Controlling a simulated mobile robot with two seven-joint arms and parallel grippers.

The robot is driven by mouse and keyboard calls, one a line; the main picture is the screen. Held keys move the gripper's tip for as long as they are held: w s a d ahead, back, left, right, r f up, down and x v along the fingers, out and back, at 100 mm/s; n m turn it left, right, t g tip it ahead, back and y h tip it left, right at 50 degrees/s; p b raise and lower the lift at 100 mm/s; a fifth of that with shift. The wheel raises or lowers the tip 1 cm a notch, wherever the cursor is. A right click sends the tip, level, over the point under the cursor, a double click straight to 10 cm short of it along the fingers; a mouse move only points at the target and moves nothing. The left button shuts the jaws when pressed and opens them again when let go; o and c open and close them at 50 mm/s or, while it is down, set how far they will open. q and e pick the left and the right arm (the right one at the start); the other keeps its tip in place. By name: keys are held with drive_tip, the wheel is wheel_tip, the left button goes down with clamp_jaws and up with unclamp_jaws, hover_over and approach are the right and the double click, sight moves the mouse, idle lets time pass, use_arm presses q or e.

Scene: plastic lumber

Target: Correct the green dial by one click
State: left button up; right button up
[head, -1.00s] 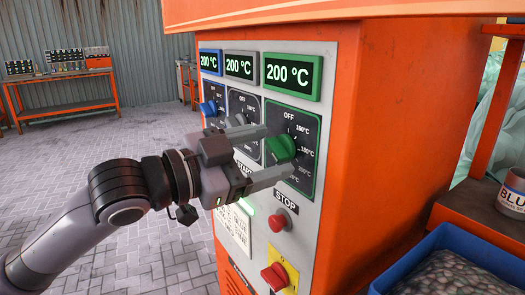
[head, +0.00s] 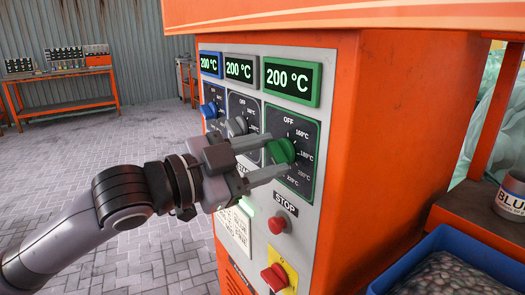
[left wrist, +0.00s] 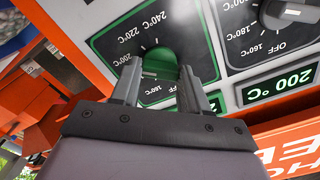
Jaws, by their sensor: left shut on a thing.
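The green dial (head: 281,151) sits on a dark green-framed plate of the orange machine's front panel, below a green-framed display (head: 291,78) reading 200 °C. My left gripper (head: 277,156) reaches in from the left with its two fingers on either side of the dial, shut on it. In the left wrist view the green dial (left wrist: 160,64) shows between the fingertips (left wrist: 158,72), with temperature marks around it. The exact mark it points to is partly hidden. My right gripper is not in view.
A grey dial (head: 237,126) and a blue dial (head: 209,110) sit left of the green one, under displays also reading 200 °C. A blue crate (head: 405,262) of pellets stands at the lower right.

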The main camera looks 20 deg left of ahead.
use_arm(q)
drive_tip(key=m+p, duration=0.2)
drive_tip(key=m, duration=0.1)
drive_tip(key=shift+r+m+p, duration=0.1)
drive_tip(key=shift+m+p, duration=0.2)
drive_tip(key=shift+m, duration=0.1)
drive_tip(key=shift+m+p, duration=0.5)
drive_tip(key=shift+m, duration=0.7)
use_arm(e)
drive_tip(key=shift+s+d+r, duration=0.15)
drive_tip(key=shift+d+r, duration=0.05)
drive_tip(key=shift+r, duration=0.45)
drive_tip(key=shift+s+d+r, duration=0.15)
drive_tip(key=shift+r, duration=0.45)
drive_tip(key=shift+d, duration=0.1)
use_arm(q)
drive_tip(key=o, duration=1.1)
drive_tip(key=shift+c, duration=0.2)
drive_tip(key=shift+s+a, duration=0.1)
drive_tip(key=b+v, duration=0.1)
drive_tip(key=v, duration=0.6)
drive_tip(key=shift+b, duration=0.4)
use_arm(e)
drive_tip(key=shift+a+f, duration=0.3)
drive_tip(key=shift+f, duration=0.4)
